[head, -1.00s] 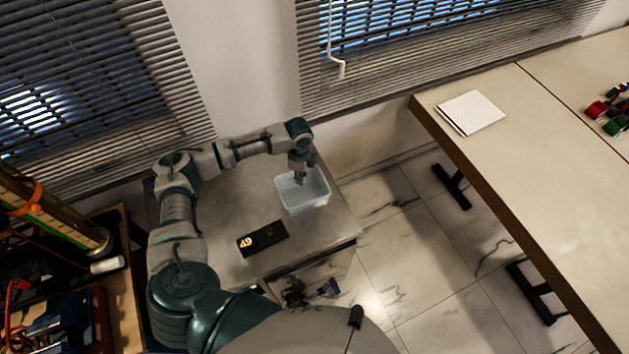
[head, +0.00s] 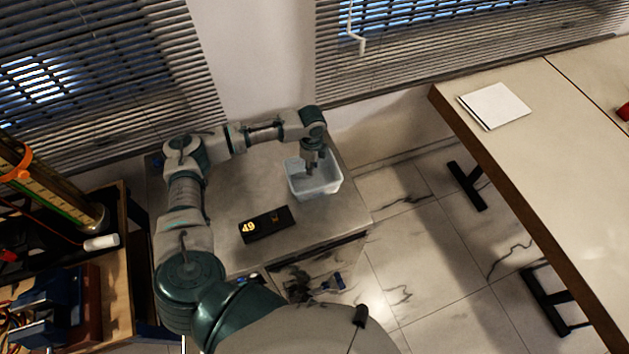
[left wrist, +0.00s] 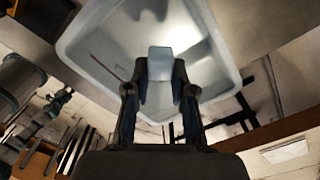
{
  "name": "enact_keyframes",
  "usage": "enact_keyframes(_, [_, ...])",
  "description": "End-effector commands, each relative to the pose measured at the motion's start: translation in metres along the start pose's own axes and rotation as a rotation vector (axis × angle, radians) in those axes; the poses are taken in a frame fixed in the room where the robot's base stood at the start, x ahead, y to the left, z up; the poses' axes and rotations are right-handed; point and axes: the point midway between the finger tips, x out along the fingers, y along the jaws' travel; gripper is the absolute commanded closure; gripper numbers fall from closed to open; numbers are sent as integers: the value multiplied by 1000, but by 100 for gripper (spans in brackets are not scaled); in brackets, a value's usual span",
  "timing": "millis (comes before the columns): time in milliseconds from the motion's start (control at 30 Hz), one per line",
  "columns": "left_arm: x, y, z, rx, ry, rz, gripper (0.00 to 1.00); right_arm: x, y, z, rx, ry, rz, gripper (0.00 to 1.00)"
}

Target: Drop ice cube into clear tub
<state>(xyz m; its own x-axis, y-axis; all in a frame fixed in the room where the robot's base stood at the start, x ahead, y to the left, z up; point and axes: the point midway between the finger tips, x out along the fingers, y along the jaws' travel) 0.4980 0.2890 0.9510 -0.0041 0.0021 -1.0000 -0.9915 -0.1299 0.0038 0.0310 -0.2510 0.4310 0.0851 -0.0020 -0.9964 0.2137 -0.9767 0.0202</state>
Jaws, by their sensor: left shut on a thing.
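The clear tub (head: 325,187) stands on the grey cabinet top near its right edge. It also shows in the left wrist view (left wrist: 82,48), with its pale walls around the gripper tips. My left gripper (head: 311,168) points down over the tub in the head view. In the left wrist view my left gripper (left wrist: 160,85) is shut on the ice cube (left wrist: 160,64), a small pale block between the fingertips. I cannot tell how far the cube is above the tub's floor. The cube is hidden in the head view. My right gripper is not in view.
A black box with yellow digits (head: 265,224) lies on the cabinet top (head: 240,198) in front of the tub. A long table (head: 560,150) with a white pad (head: 494,106) stands at right. A cluttered bench (head: 120,290) is at left. Blinds hang behind.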

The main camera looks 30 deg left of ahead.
Motion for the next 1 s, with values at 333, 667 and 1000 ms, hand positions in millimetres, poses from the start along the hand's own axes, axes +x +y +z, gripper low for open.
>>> enact_keyframes(333, [-1, 0, 0, 0, 0, 0, 47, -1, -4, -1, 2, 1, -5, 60])
enact_keyframes(667, [-9, -1, -2, 0, 1, -3, 47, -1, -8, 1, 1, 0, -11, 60])
enact_keyframes(1000, [-77, -2, 0, 1, 3, -3, 47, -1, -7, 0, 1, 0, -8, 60])
